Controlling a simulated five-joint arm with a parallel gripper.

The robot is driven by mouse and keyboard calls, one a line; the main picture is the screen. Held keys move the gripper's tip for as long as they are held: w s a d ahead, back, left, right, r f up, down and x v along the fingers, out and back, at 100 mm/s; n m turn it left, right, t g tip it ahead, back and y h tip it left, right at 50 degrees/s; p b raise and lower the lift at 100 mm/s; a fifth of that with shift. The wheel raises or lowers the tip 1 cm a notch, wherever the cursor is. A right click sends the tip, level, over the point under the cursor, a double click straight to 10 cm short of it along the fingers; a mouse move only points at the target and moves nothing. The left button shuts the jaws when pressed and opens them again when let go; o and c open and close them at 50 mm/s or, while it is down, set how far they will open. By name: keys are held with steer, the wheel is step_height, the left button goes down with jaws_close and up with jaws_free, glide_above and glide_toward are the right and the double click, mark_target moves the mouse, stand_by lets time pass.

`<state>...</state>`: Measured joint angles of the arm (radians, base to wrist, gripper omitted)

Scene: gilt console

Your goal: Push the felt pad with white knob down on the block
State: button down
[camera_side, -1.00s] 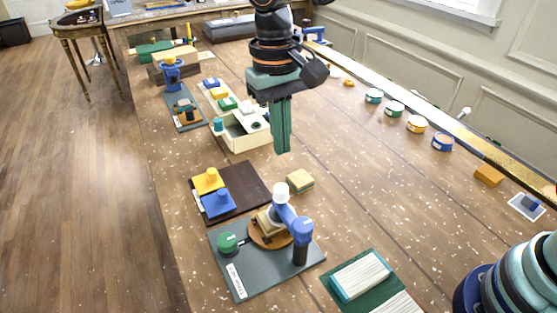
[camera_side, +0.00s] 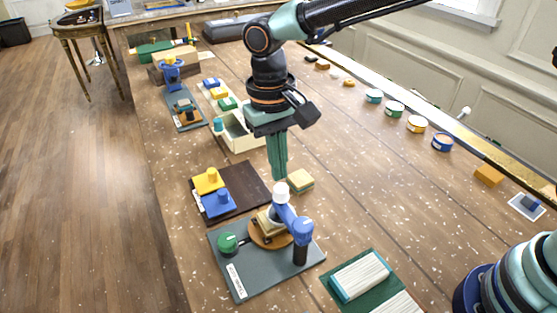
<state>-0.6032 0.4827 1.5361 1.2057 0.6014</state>
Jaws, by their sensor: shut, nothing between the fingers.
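The white knob (camera_side: 281,192) sits upright on a blue swing arm (camera_side: 290,213) that stands on a grey base plate (camera_side: 236,268). The felt pad beneath the knob is too small and hidden to make out. A tan block (camera_side: 265,219) lies on the round brown disc (camera_side: 272,241) under the arm, partly covered by it. My gripper (camera_side: 280,178) is shut and empty, pointing straight down. Its tips appear right above the white knob in the picture, with no clear contact; the depth gap cannot be told.
A green knob (camera_side: 227,242) stands at the plate's left. Yellow (camera_side: 208,181) and blue (camera_side: 217,204) knobbed pads lie on a dark board behind it. A yellow-tan block (camera_side: 300,181) lies close right of the gripper tips. A cream tray (camera_side: 240,143) stands behind.

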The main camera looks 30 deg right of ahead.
steer(key=shift+s+f, duration=0.1)
steer(key=shift+f, duration=1.05)
steer(key=w, duration=0.1)
steer(key=w+r, duration=0.1)
steer(key=w, duration=0.1)
step_height(320, 180, up, 12)
steer(key=shift+w+a, duration=0.25)
steer(key=shift+w, duration=0.2)
